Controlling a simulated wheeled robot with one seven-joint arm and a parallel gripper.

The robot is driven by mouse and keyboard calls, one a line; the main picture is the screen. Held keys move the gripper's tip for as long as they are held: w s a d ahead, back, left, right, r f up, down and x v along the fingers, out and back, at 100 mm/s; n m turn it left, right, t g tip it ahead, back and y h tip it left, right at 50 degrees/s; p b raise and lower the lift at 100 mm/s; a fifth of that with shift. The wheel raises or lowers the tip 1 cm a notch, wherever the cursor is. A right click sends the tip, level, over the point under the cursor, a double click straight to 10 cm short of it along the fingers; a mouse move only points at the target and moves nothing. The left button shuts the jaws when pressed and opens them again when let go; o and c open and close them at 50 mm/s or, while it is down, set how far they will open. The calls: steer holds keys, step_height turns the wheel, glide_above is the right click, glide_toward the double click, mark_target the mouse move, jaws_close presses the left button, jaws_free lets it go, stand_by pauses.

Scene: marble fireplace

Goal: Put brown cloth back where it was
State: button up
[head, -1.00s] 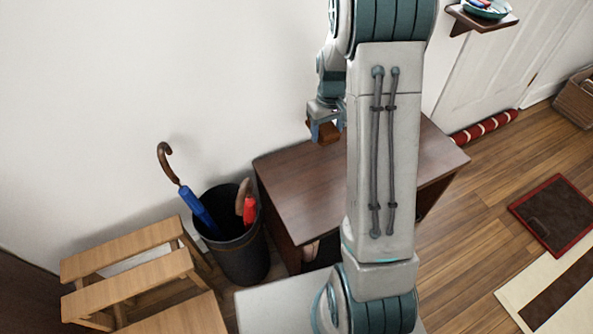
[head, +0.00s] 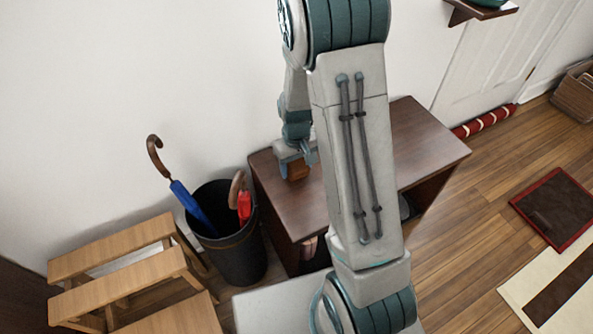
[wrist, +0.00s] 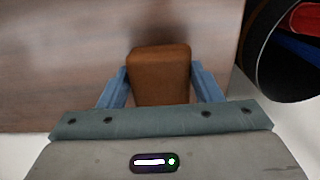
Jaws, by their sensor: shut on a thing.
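The brown cloth (wrist: 160,72) shows in the wrist view as a compact, block-like brown piece between my two blue fingers. My gripper (wrist: 160,85) is shut on it. In the head view my gripper (head: 298,166) points down over the left back part of the dark wooden cabinet (head: 425,140), and the cloth (head: 297,173) shows small between the fingers. The cloth is close to the cabinet top; I cannot tell if it touches. My arm hides the middle of the cabinet.
A black bin (head: 238,255) with a blue umbrella (head: 190,204) and a red one (head: 244,205) stands just left of the cabinet. Wooden steps (head: 115,254) stand further left. A wall shelf (head: 478,10) is at top right. The cabinet top's right part looks clear.

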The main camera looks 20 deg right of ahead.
steer(key=shift+f, duration=1)
steer(key=shift+f, duration=0.1)
steer(key=shift+f+b, duration=0.15)
steer(key=shift+b, duration=0.2)
steer(key=o, duration=0.9)
steer(key=shift+o, duration=0.2)
steer(key=shift+r, duration=0.2)
